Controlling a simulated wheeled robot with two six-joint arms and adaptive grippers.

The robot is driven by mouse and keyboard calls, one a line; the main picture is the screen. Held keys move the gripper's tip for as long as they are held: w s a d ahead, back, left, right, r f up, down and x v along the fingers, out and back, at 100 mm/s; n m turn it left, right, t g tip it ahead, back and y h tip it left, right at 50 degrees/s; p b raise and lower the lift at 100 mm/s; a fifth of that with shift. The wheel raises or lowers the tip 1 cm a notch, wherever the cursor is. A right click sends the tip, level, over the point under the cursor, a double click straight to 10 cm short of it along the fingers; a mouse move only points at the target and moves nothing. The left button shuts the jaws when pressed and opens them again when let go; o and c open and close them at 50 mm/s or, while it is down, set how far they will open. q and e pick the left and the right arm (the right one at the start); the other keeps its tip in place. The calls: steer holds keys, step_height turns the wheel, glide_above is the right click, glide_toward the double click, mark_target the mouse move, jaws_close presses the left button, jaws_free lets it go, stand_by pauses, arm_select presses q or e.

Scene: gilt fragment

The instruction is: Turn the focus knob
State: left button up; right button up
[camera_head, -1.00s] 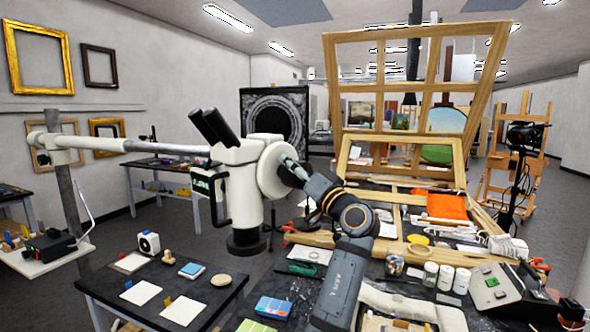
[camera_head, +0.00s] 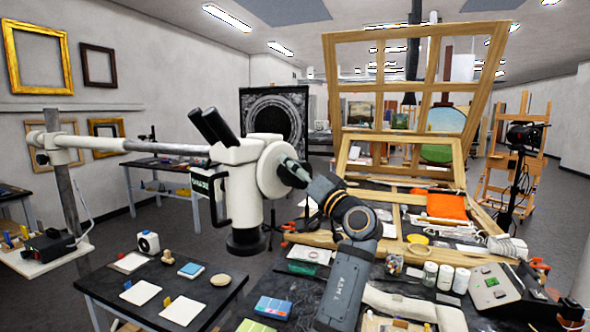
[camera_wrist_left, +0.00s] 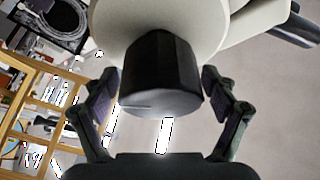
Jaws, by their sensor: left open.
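The microscope (camera_head: 238,190) hangs on a white boom arm, with black eyepieces at its upper left. A large white disc-shaped housing (camera_head: 262,167) is on its right side. The black focus knob (camera_wrist_left: 162,88) sticks out of the white housing in the left wrist view and carries a small light mark. My left gripper (camera_head: 289,170) is at the right side of the housing and hides the knob in the head view. In the left wrist view its two fingers are spread, one on each side of the knob, with visible gaps. My right gripper is not in view.
Below the microscope is a dark table (camera_head: 160,285) with cards, a blue box and small items. At right, a crowded bench holds jars (camera_head: 438,276), an orange cloth (camera_head: 440,206) and a wooden frame (camera_head: 415,100). A metal post (camera_head: 68,190) carries the boom at left.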

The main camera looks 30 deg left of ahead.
arm_select(q)
steer(key=v, duration=0.6)
steer(key=shift+d, duration=0.35)
steer(key=shift+f, duration=0.15)
stand_by(0.7)
